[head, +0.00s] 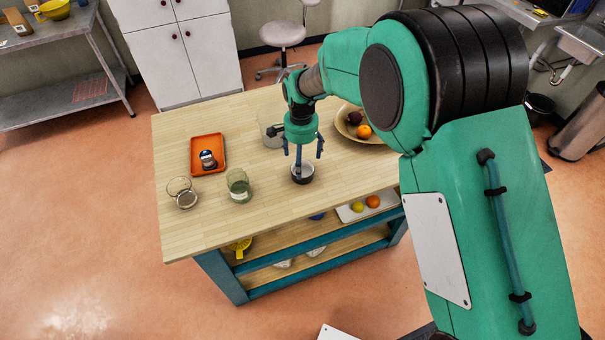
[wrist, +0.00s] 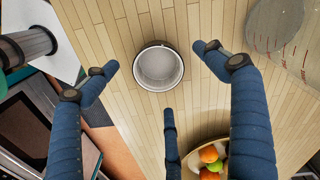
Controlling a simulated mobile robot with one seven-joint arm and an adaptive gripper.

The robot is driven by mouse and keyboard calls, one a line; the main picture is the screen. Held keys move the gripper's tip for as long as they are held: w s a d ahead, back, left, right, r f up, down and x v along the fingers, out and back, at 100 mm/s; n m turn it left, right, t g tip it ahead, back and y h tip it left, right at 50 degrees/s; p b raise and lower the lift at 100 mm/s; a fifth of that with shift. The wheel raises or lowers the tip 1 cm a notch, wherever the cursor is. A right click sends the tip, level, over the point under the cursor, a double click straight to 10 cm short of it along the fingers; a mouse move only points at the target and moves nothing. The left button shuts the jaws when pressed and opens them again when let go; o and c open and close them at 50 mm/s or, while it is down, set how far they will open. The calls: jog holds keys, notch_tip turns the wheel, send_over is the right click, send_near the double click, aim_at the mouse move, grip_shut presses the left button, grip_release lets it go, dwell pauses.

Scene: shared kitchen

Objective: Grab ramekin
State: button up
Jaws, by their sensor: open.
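The ramekin (head: 303,177), a small round dark-sided cup with a pale inside, stands upright on the wooden worktop. In the wrist view the ramekin (wrist: 158,68) shows its open top, ahead of and between my spread fingers. My gripper (head: 303,153) points down just above it in the head view, fingers apart. In the wrist view my gripper (wrist: 155,75) is open and empty, with three blue fingers. I see no finger clearly touching the ramekin. One finger hides part of the ramekin in the head view.
On the wooden worktop (head: 195,228) stand a green glass (head: 239,186), a clear jar (head: 182,193), an orange tray (head: 207,154) with a small item, a clear container (head: 270,128) and a fruit bowl (head: 352,134). The worktop in front of the ramekin is clear.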

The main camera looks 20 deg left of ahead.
aim_at(303, 175)
jog(key=shift+d+f+b, duration=0.2)
jog(key=shift+f+b, duration=0.3)
jog(key=shift+f, duration=2.1)
jog(key=c, duration=1.4)
